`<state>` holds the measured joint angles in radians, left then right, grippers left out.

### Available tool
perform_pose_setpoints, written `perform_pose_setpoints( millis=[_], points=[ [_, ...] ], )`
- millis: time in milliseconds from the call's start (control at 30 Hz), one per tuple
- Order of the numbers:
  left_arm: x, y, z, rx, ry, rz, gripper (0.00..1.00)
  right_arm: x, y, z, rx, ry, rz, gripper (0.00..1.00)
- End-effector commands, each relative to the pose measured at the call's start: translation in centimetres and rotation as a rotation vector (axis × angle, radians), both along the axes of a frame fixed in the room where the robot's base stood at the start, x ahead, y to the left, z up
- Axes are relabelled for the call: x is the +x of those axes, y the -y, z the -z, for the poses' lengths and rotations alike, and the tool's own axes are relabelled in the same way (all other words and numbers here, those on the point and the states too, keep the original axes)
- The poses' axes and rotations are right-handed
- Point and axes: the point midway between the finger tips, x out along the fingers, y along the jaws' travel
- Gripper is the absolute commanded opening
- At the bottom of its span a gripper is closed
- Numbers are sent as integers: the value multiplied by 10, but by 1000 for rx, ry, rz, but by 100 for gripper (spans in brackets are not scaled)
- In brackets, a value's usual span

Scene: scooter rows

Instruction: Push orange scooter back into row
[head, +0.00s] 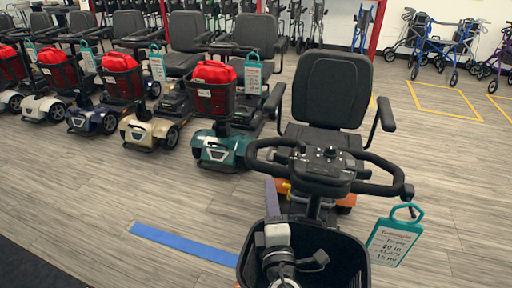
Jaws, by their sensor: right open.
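The orange scooter (345,198) stands in the right foreground, out in front of the row, with its black seat (330,92) behind its handlebar (325,165). Most of its orange body is hidden by the handlebar and the black front basket (345,262). A teal-framed tag (395,237) hangs at the handlebar's right. My right gripper (277,232) is open, in front of the basket's left part and below the handlebar's left side. I cannot tell whether it touches the scooter. My left gripper is out of view.
A row of scooters with red bags in their baskets stands at the left, ending with a teal one (222,148). A blue floor strip (183,243) lies left of the basket. Walkers (445,48) stand at the back right. Floor right of the orange scooter is clear.

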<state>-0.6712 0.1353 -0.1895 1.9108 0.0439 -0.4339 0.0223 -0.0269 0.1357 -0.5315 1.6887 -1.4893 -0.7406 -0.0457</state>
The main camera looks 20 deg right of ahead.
Motion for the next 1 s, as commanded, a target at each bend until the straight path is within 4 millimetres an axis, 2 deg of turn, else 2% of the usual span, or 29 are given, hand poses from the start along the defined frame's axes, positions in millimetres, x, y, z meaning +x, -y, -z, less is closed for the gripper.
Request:
perform_pose_setpoints(
  millis=[167,367,600,800,1000],
  points=[
    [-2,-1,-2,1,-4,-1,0,11,2,-1,-1,0,0,42],
    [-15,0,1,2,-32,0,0,46,10,-3,-2,1,2,42],
    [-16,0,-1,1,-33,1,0,85,17,-2,0,-1,1,42],
    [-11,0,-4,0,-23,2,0,100,20,-2,1,-1,-1,42],
    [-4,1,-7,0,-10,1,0,101,20,-2,1,-1,-1,42]
  ],
)
